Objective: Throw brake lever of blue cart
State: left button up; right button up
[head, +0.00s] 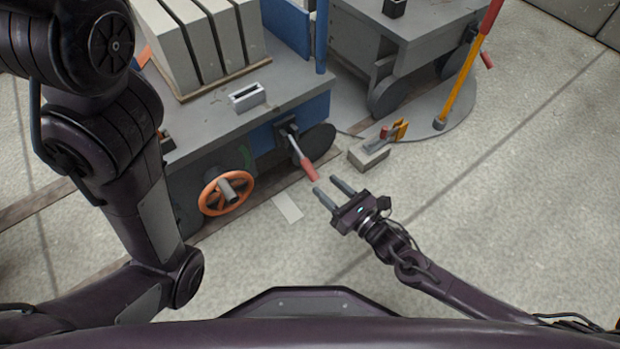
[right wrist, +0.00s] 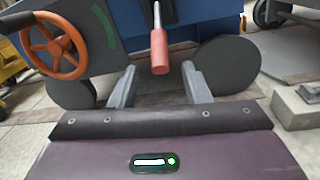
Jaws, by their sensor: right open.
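The blue cart (head: 225,128) stands at the upper left, with a blue side and a grey top. Its brake lever (head: 301,157) has a metal rod and a red grip, and slants down and outward from a dark bracket on the cart's side. My right gripper (head: 330,188) is open and empty, its fingertips just short of the red grip. In the right wrist view the red grip (right wrist: 159,52) shows beyond and above the gap between the two fingers (right wrist: 160,85). It looks apart from both fingers. My left arm comes in at the left, but its gripper is not in view.
An orange handwheel (head: 226,193) sits on the cart's side, left of the lever. A concrete block (head: 369,155) with a small clamp lies right of the lever. A grey cart (head: 400,40) and a red-yellow pole (head: 462,80) stand behind. The floor at right is clear.

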aim_at(318, 178)
jog(key=b+x, duration=0.3)
jog(key=x, duration=0.3)
jog(key=shift+w+a+f, duration=0.1)
jog(key=shift+w+a, duration=0.35)
jog(key=shift+w, duration=0.05)
grip_shut()
